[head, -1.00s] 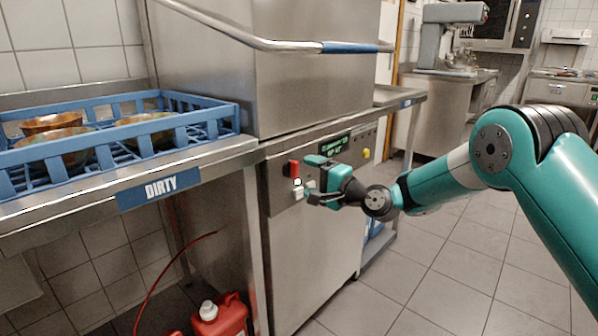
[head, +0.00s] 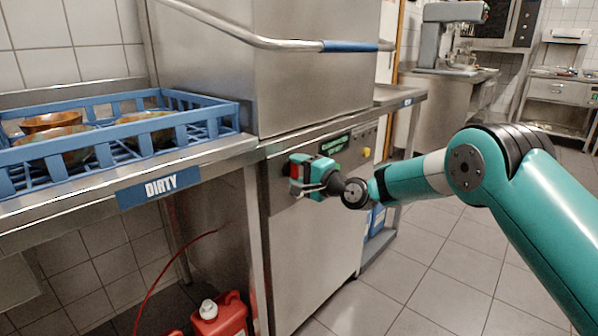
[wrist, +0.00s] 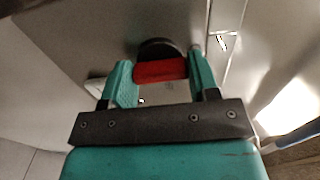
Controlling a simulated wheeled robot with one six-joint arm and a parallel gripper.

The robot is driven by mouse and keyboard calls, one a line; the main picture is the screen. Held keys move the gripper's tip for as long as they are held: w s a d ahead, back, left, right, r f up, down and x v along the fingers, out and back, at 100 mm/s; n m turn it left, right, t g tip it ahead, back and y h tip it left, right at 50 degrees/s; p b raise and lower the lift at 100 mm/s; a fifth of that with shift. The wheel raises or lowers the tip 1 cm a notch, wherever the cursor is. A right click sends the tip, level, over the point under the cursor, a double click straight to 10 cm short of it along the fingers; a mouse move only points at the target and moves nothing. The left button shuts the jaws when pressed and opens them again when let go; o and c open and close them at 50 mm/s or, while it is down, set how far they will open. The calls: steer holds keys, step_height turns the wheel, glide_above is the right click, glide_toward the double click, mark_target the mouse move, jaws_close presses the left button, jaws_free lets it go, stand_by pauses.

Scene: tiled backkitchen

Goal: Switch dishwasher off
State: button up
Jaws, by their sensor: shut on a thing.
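The dishwasher (head: 312,250) is a stainless steel unit with a raised box-shaped hood (head: 315,90). Its front control strip carries a red rotary switch (head: 293,170), mostly hidden by my gripper in the head view. My gripper (head: 298,174) is at the panel, shut on the red switch. In the wrist view the red switch (wrist: 160,70) with its black round base lies between the two green fingers of my gripper (wrist: 160,76).
A yellow button (head: 366,152) sits further right on the strip. A blue rack (head: 215,125) with bowls stands on the DIRTY counter (head: 225,152) at left. A red canister (head: 222,318) stands on the floor below. The tiled floor at right is clear.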

steer(key=n+b, duration=0.4)
steer(key=shift+f+n, duration=0.1)
steer(key=shift+n, duration=0.3)
steer(key=n+b, duration=0.3)
steer(key=n, duration=0.1)
steer(key=shift+n, duration=0.3)
steer(key=n+b, duration=0.5)
steer(key=shift+r+n+b, duration=0.25)
steer(key=shift+n+b, duration=0.85)
steer(key=shift+n, duration=0.6)
steer(key=shift+a+r, duration=0.1)
steer(key=o, duration=0.9)
steer(key=shift+o, duration=0.2)
steer(key=shift+f, duration=0.2)
